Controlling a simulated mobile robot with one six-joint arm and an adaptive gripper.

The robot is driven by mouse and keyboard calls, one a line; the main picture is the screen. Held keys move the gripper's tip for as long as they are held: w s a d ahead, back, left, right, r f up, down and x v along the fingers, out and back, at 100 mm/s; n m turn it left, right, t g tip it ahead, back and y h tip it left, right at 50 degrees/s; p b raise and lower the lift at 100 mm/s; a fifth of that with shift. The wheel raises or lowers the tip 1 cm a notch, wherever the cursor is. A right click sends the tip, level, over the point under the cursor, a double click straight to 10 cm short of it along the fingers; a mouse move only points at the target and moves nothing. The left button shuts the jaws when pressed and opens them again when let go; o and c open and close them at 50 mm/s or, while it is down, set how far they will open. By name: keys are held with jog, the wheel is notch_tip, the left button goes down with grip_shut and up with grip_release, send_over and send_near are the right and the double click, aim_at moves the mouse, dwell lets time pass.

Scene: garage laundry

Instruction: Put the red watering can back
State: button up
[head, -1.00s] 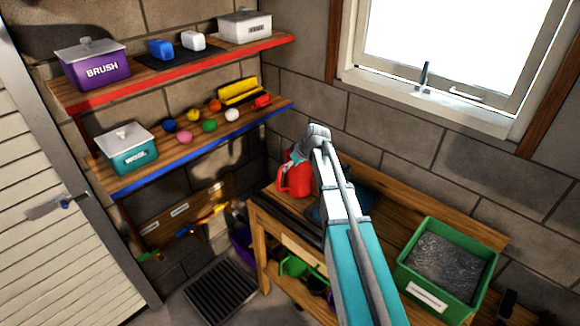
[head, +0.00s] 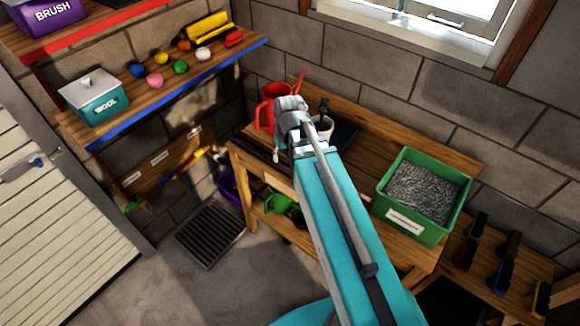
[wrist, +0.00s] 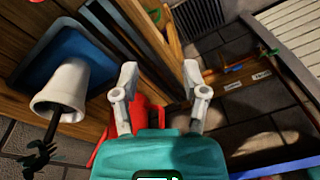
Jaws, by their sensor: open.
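The red watering can (head: 266,112) stands at the back left corner of the wooden workbench (head: 385,145). Its handle shows on its left, and my gripper and wrist hide part of its body. My gripper (head: 290,104) is in front of the can in the head view. In the wrist view my gripper (wrist: 160,76) has its two fingers apart, with nothing clearly between the tips. The can (wrist: 148,114) shows red behind and below the fingers there, partly hidden by the gripper body. I cannot tell whether the fingers touch it.
A white pot (wrist: 66,88) with a dark plant stands on a blue mat (wrist: 45,45) beside the can. A green bin (head: 422,230) of grey granules is at the bench's right. The blue-edged shelf (head: 185,88) holds several balls and a teal WOOL box (head: 95,97).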

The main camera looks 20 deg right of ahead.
jog(key=shift+m+g+h, duration=0.4)
jog(key=shift+m+h, duration=0.1)
jog(key=shift+m, duration=0.3)
jog(key=s, duration=0.5)
jog(key=shift+s+d, duration=0.25)
